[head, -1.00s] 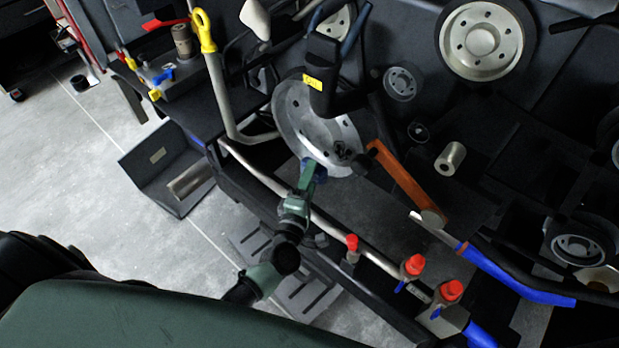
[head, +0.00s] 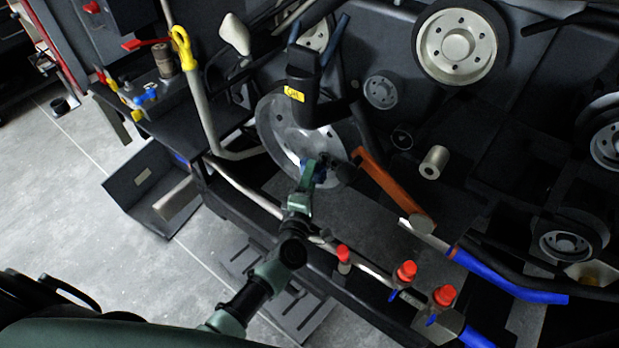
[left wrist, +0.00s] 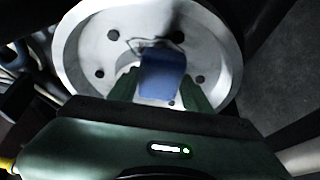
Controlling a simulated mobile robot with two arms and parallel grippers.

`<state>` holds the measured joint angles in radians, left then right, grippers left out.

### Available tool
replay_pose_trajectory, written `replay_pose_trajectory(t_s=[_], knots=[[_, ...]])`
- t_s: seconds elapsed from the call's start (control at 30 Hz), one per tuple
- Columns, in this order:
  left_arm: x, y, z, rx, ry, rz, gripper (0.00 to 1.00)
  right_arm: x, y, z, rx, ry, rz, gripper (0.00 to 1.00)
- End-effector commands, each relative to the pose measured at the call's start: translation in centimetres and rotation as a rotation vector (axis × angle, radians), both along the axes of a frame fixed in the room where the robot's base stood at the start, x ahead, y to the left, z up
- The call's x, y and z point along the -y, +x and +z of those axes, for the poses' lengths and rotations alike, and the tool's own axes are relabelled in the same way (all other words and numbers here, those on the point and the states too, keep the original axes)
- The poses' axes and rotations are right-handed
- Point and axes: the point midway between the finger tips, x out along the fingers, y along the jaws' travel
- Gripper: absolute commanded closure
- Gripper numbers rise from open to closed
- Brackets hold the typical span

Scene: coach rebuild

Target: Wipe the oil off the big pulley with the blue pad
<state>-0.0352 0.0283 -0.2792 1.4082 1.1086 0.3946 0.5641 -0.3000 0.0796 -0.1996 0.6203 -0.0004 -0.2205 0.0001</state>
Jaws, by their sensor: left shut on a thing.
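The big pulley (head: 280,130) is a large pale metal disc with several holes, at the middle of the head view. It also fills the upper part of the left wrist view (left wrist: 85,50). My left gripper (head: 306,178) is shut on the blue pad (left wrist: 162,76), which is at the pulley's lower face. I cannot tell whether the pad touches it. The dark oil patch (head: 326,159) shows just right of the pad in the head view. In the left wrist view, thin dark marks show around the pad's upper edge. My right gripper is not in view.
A black holder with a yellow label (head: 294,93) stands in front of the pulley's upper part. An orange bar (head: 390,182) lies close on the right. A pale rail (head: 250,190) and several red-capped fittings (head: 405,271) are at the front.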

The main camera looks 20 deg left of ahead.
Motion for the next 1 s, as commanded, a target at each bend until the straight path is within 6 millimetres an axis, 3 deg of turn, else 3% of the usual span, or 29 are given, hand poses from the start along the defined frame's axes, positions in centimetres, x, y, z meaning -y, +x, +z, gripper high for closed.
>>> replay_pose_trajectory(t_s=[1.0], knots=[[0.5,1.4,0.0,0.001,0.000,0.000,0.89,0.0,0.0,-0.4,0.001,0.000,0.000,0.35]])
